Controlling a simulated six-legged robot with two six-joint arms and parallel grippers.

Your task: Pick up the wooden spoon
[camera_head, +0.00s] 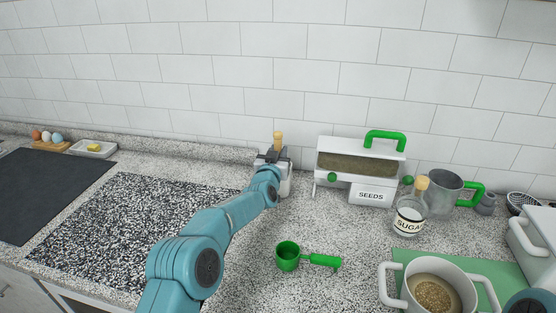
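A light wooden handle, which looks like the wooden spoon (278,138), stands upright against the back wall, above a pale container (285,183) on the counter. The spoon's lower part is hidden. My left gripper (271,154), small and dark, is at the spoon just below its visible top. My teal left arm covers part of the container. Whether the fingers are open or shut on the spoon is too small to tell.
A white seed dispenser (371,195) with green handles stands right of the container. A green scoop (288,257) lies in front. The speckled counter left is mostly clear.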

